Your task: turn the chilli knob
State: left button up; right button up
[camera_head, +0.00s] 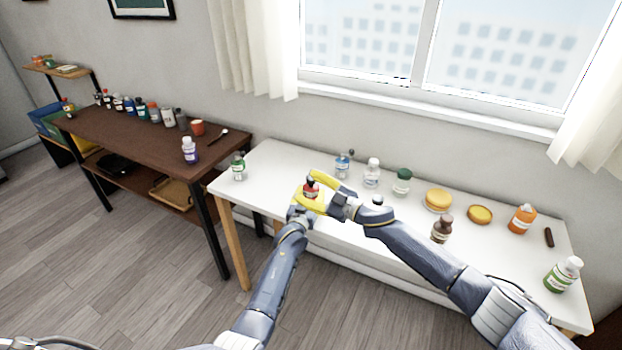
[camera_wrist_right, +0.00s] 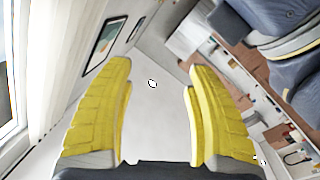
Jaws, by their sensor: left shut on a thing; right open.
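A small bottle with a red body and dark top (camera_head: 311,188), which I take to be the chilli, stands upright just above the white table's left part. My left gripper (camera_head: 307,205) is shut on its lower body. My right gripper (camera_head: 318,182) is open, coming from the right, with its yellow fingers close around the bottle's top. I cannot tell whether they touch it. In the right wrist view the open fingers (camera_wrist_right: 160,105) have a wide gap, with a tiny light, dark-edged spot between them; the bottle is not clearly seen there.
The white table (camera_head: 262,165) holds several bottles: green-labelled (camera_head: 238,167), clear (camera_head: 372,172), green-capped (camera_head: 402,182), brown (camera_head: 441,229) and orange (camera_head: 522,218). Yellow round containers (camera_head: 437,200) stand on the right half. A brown shelf table (camera_head: 130,140) stands left.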

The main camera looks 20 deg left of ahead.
aim_at(311, 177)
jog(key=w+d+f+m+t+h, duration=0.2)
jog(key=w+d+f+m+t, duration=0.25)
jog(key=d+m, duration=0.35)
jog(key=shift+m, duration=0.6)
jog(key=shift+s+a+f+x, duration=0.1)
jog(key=shift+f+x, duration=0.05)
jog(key=shift+x, duration=1.85)
jog(key=shift+s+a+f+x, duration=0.1)
jog(key=shift+f+x, duration=0.1)
jog(key=shift+x, duration=1.8)
jog(key=shift+s+f+x, duration=0.1)
jog(key=shift+f+x, duration=0.05)
jog(key=shift+x, duration=1.85)
jog(key=shift+w, duration=0.1)
grip_shut()
jog(key=shift+s+a+f+m+t+h, duration=0.1)
jog(key=shift+s+a+m+t+h, duration=0.15)
jog(key=shift+m+h, duration=0.2)
jog(key=shift+w+a+r+m+t+h, duration=0.1)
jog(key=shift+r+m+t+h, duration=0.1)
jog(key=shift+m+t+h, duration=0.75)
jog(key=shift+t+h, duration=0.3)
jog(key=shift+t, duration=0.05)
jog(key=shift+w, duration=0.1)
